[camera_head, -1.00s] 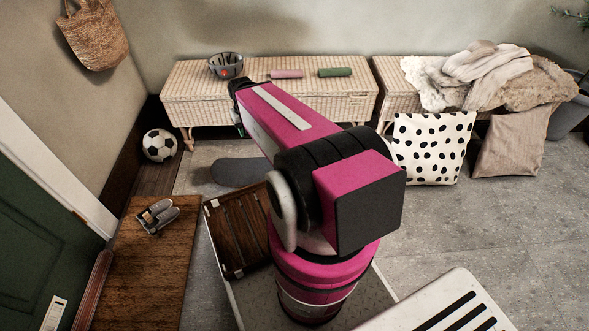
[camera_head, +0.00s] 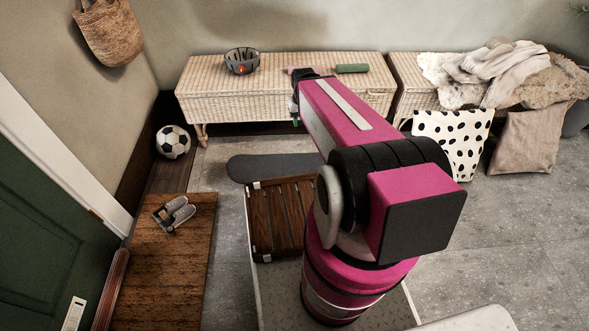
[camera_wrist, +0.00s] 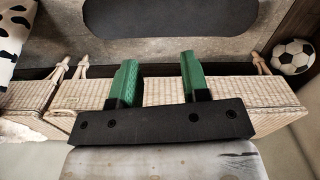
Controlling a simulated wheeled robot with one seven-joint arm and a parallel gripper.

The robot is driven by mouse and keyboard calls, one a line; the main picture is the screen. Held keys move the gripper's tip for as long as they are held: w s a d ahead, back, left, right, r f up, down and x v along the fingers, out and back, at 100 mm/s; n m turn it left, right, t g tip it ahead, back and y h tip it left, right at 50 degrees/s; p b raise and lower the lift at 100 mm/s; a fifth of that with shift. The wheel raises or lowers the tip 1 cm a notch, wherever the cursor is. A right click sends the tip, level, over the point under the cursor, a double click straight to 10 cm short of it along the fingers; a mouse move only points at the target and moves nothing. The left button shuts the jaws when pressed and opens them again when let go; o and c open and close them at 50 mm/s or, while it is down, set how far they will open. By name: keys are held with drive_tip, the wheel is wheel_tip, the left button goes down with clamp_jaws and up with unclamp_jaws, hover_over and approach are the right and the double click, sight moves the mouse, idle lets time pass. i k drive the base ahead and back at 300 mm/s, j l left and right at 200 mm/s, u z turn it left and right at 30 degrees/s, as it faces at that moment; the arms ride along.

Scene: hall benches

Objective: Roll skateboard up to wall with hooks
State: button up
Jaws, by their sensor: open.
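The skateboard (camera_head: 265,167) is a dark grey deck lying on the grey floor in front of the left wicker bench, its right part hidden by my arm in the head view. In the wrist view the dark deck (camera_wrist: 155,17) lies beyond the fingertips, cut off by the top edge. In the head view my gripper is mostly hidden behind the arm. The wall (camera_head: 215,25) behind the benches shows no hooks; a woven bag (camera_head: 110,30) hangs on the left wall.
A football (camera_head: 173,141) lies in the left corner. A spotted bag (camera_head: 452,140) stands at the right.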

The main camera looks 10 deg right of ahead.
sight(242, 168)
drive_tip(key=k+l+z, duration=0.1)
drive_tip(key=l, duration=0.35)
drive_tip(key=k+l+z, duration=0.1)
drive_tip(key=l, duration=0.3)
drive_tip(key=l+z, duration=0.1)
drive_tip(key=l, duration=0.35)
